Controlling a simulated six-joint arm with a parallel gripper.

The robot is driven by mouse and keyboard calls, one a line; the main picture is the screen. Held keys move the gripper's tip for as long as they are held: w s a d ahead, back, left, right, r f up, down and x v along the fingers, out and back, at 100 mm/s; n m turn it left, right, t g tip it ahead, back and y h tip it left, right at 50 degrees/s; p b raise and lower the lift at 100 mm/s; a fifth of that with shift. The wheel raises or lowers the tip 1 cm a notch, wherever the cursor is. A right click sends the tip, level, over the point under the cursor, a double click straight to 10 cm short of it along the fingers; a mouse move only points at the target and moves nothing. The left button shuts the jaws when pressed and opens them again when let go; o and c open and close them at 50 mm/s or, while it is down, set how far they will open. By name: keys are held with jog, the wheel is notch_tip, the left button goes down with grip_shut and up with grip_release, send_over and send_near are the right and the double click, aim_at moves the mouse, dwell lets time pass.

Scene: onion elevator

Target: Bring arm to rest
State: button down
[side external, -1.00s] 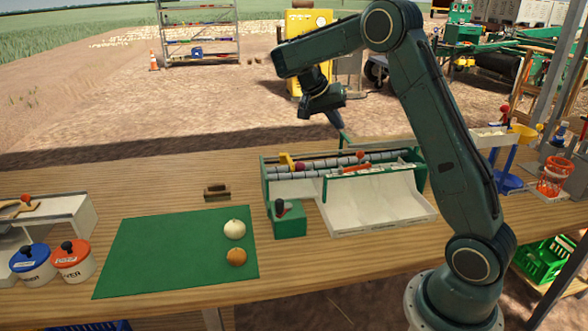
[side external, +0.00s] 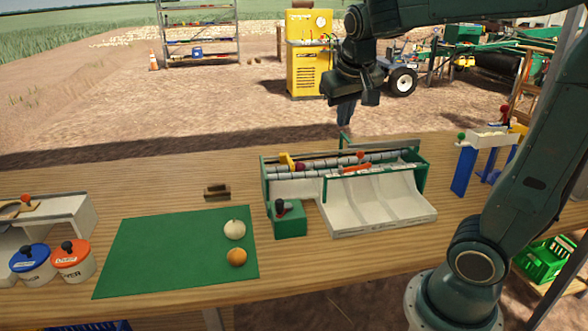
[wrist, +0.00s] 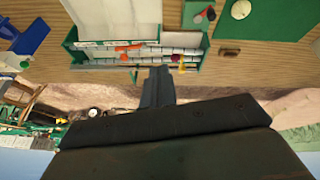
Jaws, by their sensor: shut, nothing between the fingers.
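My gripper (side external: 346,110) is shut and empty. In the side external view it hangs above and behind the back edge of the wooden table, pointing down. In the wrist view its shut fingers (wrist: 157,88) show in front of the elevator. The onion elevator (side external: 350,187) is a green-framed unit with grey rollers and a white sloping tray, and it stands on the table below my gripper. A white onion (side external: 234,229) and an orange-brown onion (side external: 237,257) lie on the green mat (side external: 165,255), well apart from my gripper.
A green box with a dark lever (side external: 289,220) stands at the elevator's left front. Lidded blue (side external: 32,263) and orange (side external: 73,259) pots stand at the far left. A blue stand (side external: 465,170) is at the right. The air around my gripper is clear.

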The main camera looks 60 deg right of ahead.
jog(key=s+a+f+n+t+y, duration=0.2)
jog(key=s+a+n, duration=0.4)
jog(key=s+a, duration=0.6)
jog(key=shift+s+f+n+t+y, duration=0.2)
jog(key=shift+f+n+t+y, duration=0.1)
jog(key=shift+f+y, duration=0.55)
